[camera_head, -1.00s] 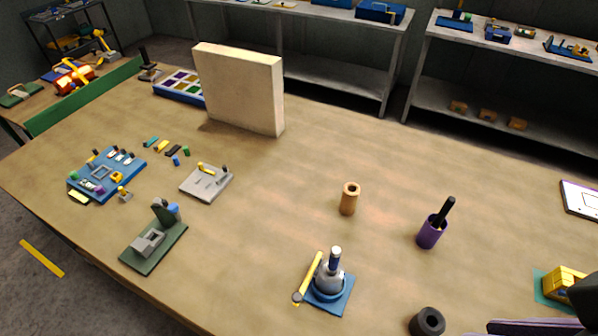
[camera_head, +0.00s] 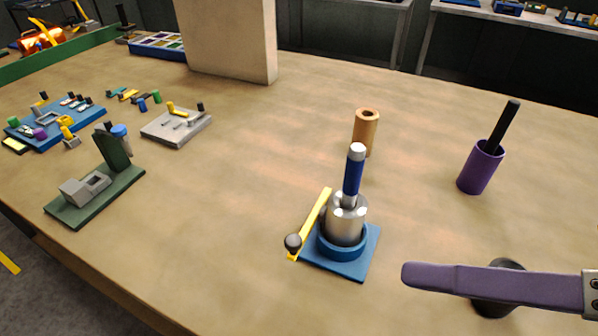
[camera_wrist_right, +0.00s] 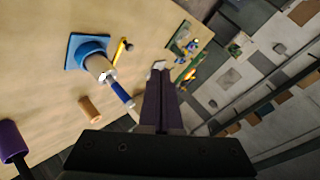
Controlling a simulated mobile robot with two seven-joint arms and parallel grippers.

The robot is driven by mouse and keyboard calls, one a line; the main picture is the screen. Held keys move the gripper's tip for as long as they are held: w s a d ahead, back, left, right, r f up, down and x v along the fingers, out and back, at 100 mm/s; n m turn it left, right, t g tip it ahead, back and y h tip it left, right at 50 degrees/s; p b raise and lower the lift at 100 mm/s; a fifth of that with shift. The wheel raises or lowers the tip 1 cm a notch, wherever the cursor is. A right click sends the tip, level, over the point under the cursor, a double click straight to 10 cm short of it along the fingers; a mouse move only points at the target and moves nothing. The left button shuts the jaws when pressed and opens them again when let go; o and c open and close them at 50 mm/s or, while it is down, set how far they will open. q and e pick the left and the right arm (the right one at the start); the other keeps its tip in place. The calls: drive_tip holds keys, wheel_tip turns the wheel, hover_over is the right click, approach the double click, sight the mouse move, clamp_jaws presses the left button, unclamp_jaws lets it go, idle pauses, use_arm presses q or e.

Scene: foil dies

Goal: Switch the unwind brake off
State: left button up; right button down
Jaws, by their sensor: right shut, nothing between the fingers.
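The stand carries a silver cylinder (camera_head: 345,222) with an upright blue rod (camera_head: 353,177) topped in light grey. The lever also shows in the right wrist view (camera_wrist_right: 119,52), beside the stand's blue base (camera_wrist_right: 75,52). My right gripper (camera_head: 408,275) has long purple fingers, shut and empty, pointing left. It is right of the stand, apart from it. The fingers also show in the wrist view (camera_wrist_right: 160,80). My left gripper is not in view.
An orange-brown tube (camera_head: 366,130) stands behind the stand. A purple cup (camera_head: 480,170) with a black stick is to the right. A black ring (camera_head: 497,308) is partly hidden by my right fingers. A green fixture (camera_head: 95,195) and a grey plate (camera_head: 177,128) sit left. Table between is clear.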

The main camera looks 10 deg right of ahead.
drive_tip(key=w+d+f+m+t+b, duration=0.2)
drive_tip(key=f+b, duration=0.5)
drive_tip(key=b, duration=0.4)
drive_tip(key=w+d+f+m+t+y+b, duration=0.1)
drive_tip(key=w+d+f+m+t+b, duration=0.2)
drive_tip(key=f+b, duration=0.5)
drive_tip(key=m+t+b, duration=0.1)
drive_tip(key=m+b, duration=0.1)
drive_tip(key=b, duration=0.1)
drive_tip(key=shift+d+y, duration=0.3)
drive_tip(key=shift+d, duration=0.05)
drive_tip(key=shift+w, duration=0.1)
drive_tip(key=shift+a, duration=0.1)
drive_tip(key=s+a+p+x, duration=0.1)
drive_tip(key=a+p+x, duration=0.1)
drive_tip(key=x, duration=1)
drive_tip(key=shift+a+f+p, duration=0.35)
drive_tip(key=shift+p, duration=0.45)
